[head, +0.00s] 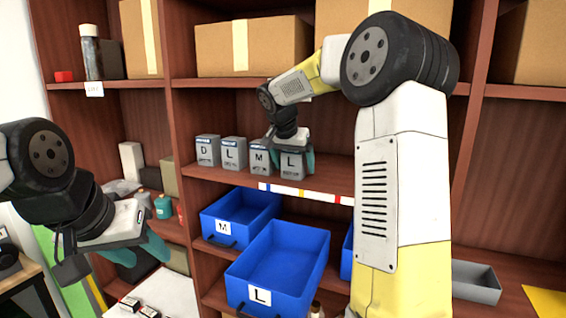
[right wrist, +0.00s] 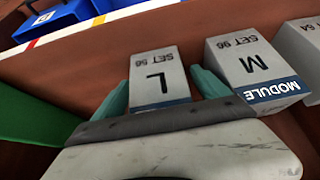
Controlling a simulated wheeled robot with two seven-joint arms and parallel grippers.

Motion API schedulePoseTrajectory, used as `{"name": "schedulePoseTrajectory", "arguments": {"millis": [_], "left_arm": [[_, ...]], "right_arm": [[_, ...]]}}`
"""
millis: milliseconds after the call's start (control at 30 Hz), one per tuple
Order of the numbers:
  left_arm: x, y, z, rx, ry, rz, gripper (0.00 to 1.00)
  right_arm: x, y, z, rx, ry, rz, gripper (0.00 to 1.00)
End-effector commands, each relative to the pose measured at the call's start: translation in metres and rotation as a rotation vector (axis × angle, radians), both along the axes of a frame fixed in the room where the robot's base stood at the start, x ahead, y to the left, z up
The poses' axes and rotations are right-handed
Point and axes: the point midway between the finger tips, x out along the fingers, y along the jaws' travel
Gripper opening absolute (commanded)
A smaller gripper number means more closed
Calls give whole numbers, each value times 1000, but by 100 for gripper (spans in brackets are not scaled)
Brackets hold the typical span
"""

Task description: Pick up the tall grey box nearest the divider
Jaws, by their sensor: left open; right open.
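Grey boxes stand in a row on the middle shelf in the head view: one marked D (head: 208,150) nearest the left upright divider (head: 178,120), then L (head: 233,153), M (head: 260,157) and another L (head: 291,166) at the right end. My right gripper (head: 291,152) is open at the right-end L box. In the right wrist view this L box (right wrist: 161,82) lies between the two teal fingers of my right gripper (right wrist: 161,92); I cannot tell whether they touch it. The M box (right wrist: 255,68) is beside it. My left gripper (head: 112,258) is open and empty at lower left.
Blue bins marked M (head: 222,227) and L (head: 260,296) stand on the shelf below. A grey tray (head: 476,282) is at lower right. Cardboard boxes (head: 250,48) fill the top shelf. My right arm hides the shelf's right part.

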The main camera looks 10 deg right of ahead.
Motion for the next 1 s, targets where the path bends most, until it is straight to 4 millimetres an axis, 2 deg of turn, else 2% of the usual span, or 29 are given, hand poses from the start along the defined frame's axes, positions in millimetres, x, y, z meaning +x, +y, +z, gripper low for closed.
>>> {"name": "schedulePoseTrajectory", "arguments": {"millis": [267, 600, 667, 1000], "left_arm": [[0, 0, 0, 0, 0, 0, 47], [0, 0, 0, 0, 0, 0, 47], [0, 0, 0, 0, 0, 0, 47], [0, 0, 0, 0, 0, 0, 47]], "right_arm": [[2, -1, -5, 1, -2, 1, 83], [2, -1, -4, 1, -2, 1, 17], [2, -1, -4, 0, -3, 1, 8], [3, -1, 1, 0, -4, 1, 8]]}}
